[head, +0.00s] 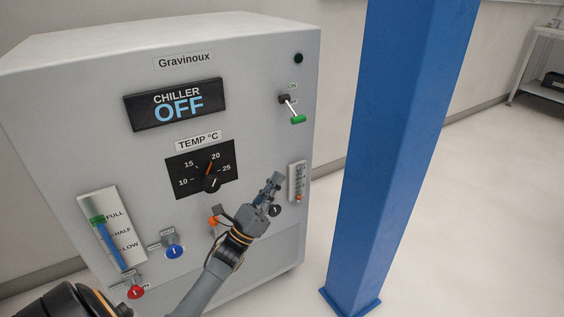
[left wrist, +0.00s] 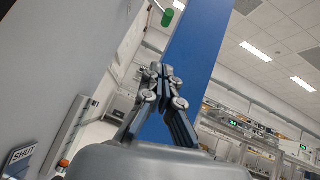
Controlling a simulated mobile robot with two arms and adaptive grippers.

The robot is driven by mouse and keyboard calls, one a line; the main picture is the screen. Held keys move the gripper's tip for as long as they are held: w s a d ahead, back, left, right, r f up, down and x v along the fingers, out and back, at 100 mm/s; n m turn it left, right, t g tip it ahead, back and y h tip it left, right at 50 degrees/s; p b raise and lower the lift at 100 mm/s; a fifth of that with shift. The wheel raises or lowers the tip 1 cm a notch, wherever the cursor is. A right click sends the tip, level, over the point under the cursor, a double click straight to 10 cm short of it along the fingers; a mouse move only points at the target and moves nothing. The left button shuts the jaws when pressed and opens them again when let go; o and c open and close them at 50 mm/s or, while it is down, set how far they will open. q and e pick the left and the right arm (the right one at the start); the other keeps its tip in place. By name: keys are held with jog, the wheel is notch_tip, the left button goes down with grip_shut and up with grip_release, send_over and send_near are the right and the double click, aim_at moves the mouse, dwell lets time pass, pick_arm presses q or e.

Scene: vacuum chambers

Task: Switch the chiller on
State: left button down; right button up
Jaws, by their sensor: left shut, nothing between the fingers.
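The grey chiller (head: 75,75) stands at the left in the head view. Its display (head: 175,104) reads "CHILLER OFF". The toggle switch (head: 291,108) with a green tip is at its upper right, and its lever points down, away from the "ON" label. The green tip (left wrist: 167,18) also shows at the top of the left wrist view. My left gripper (head: 274,183) is below the switch, apart from it, in front of the panel's lower right. Its fingers (left wrist: 161,72) are shut and empty in the left wrist view. My right gripper is not in view.
A blue column (head: 400,150) stands close to the right of the chiller. The panel also has a temperature dial (head: 211,184), a level gauge (head: 113,228), a small gauge (head: 297,180), and red (head: 136,292) and blue (head: 174,252) valve knobs. Open floor lies beyond the column.

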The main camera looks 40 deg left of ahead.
aim_at(292, 110)
pick_arm(q)
jog(key=w+r, duration=0.6)
jog(key=r, duration=0.4)
jog(key=shift+w+d, duration=0.3)
jog(key=shift+w, duration=0.05)
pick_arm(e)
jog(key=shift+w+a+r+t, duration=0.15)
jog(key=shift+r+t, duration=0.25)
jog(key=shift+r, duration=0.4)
pick_arm(q)
jog(key=shift+r, duration=0.1)
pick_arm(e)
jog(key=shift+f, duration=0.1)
